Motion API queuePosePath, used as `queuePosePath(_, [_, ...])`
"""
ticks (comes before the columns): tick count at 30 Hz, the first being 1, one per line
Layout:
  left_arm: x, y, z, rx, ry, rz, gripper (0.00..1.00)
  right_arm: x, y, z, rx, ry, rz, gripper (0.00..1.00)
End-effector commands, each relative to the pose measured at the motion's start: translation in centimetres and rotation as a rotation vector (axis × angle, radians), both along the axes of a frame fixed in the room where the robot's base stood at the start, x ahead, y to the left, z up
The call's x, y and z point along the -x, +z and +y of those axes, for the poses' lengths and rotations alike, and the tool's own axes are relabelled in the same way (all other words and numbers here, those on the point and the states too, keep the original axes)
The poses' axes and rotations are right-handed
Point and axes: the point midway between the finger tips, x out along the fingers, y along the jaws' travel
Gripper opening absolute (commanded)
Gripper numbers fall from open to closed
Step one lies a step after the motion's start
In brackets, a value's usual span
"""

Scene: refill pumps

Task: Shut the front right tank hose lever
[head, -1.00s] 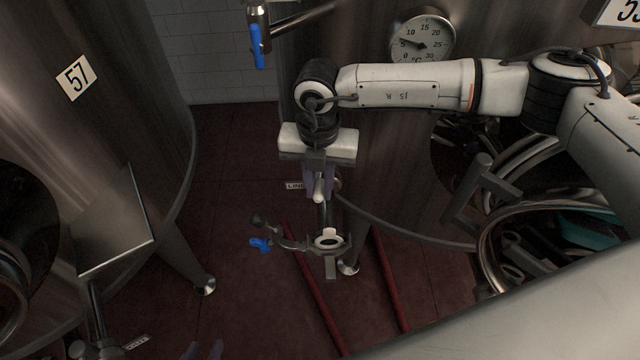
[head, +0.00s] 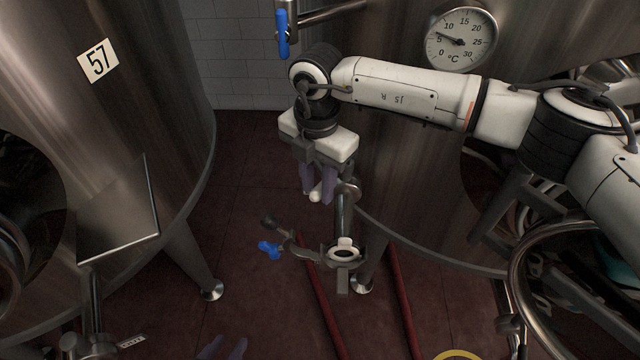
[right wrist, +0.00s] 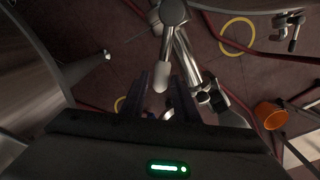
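The hose lever with a pale rounded handle (head: 315,193) sits at the upper end of a metal outlet pipe (head: 344,215) on the tank at the right. My right gripper (head: 316,187) points down with its two purple fingers apart, one on each side of the handle. In the right wrist view the handle (right wrist: 161,76) also lies between the fingers (right wrist: 163,98), with gaps visible, so I cannot tell whether either finger touches it. My left gripper (head: 225,349) shows only its purple fingertips, apart and empty, at the bottom edge of the head view.
A blue lever (head: 282,35) hangs from an upper pipe, and a blue handle (head: 268,250) sits low near the outlet. Red hoses (head: 322,300) run on the dark red floor. Tank 57 (head: 150,80) stands left.

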Motion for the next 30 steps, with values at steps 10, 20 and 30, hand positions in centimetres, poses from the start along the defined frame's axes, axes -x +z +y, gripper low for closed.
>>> queuePosePath(10, [0.0,0.0,0.0,0.000,0.000,0.000,0.31,0.1,0.1,0.0,0.001,0.002,0.002,0.37])
queuePosePath(20, [0.0,-0.5,-0.1,0.000,-0.001,0.001,0.31,0.0,4.6,0.0,0.000,0.001,-0.001,0.37])
queuePosePath(30, [0.0,-0.5,-0.2,0.000,-0.004,-0.001,0.31,0.1,7.5,0.0,0.001,0.002,0.001,0.37])
